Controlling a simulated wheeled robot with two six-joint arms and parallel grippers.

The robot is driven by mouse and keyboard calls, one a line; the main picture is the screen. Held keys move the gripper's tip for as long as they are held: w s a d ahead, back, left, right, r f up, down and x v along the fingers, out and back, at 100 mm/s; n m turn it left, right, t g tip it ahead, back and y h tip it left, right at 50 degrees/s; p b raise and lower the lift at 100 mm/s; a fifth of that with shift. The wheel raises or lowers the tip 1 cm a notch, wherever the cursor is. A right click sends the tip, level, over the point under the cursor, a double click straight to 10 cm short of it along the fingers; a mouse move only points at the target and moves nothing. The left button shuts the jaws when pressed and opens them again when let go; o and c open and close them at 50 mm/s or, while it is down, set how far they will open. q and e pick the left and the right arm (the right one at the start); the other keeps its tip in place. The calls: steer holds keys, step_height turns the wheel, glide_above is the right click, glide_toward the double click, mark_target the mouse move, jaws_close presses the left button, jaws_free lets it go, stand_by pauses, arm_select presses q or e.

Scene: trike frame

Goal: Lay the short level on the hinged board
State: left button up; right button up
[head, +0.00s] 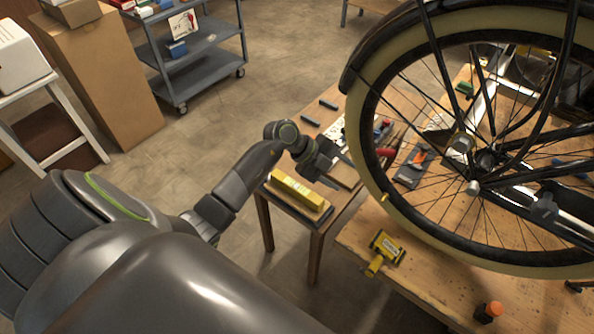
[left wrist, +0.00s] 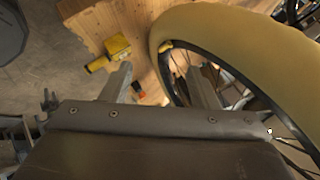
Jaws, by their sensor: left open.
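A yellow bar (head: 299,190), which looks like the short level, lies flat on a dark flat base (head: 318,220) at the near corner of the small wooden table. I cannot tell whether that base is the hinged board; no hinge shows clearly. My left gripper (head: 341,172) is open and empty, just beyond and right of the yellow bar, beside the wheel's tyre. Its two spread fingers also show in the left wrist view (left wrist: 158,70), with nothing between them. The yellow bar is not seen there. My right gripper is not in view.
The bicycle wheel (head: 357,120) stands close right of my gripper. A yellow tool (head: 385,248) and an orange-capped bottle (head: 488,312) are on the workbench (head: 430,268). Pliers and other tools lie behind the wheel. A grey cart (head: 205,62) and cardboard box (head: 105,80) stand farther left.

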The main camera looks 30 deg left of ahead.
arm_select(q)
steer(key=a+g+y, duration=0.2)
steer(key=a+y, duration=0.2)
steer(key=a, duration=0.2)
step_height(320, 180, up, 3)
steer(key=n+g+y, duration=0.3)
steer(key=n+y, duration=0.1)
steer(key=y, duration=0.1)
glide_above(296, 186)
steer(key=f+b, duration=1.2)
steer(key=shift+a, duration=0.25)
steer(key=f+b, duration=0.2)
steer(key=f, duration=0.1)
steer(key=f+b, duration=0.1)
steer(key=shift+d+f, duration=0.3)
steer(key=shift+d, duration=0.05)
steer(key=shift+f, duration=0.25)
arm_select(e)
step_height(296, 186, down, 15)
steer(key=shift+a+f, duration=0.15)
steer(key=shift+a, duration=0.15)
arm_select(q)
steer(key=shift+c, duration=0.4)
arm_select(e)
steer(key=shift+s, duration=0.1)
arm_select(q)
steer(key=c, duration=1)
jaws_close()
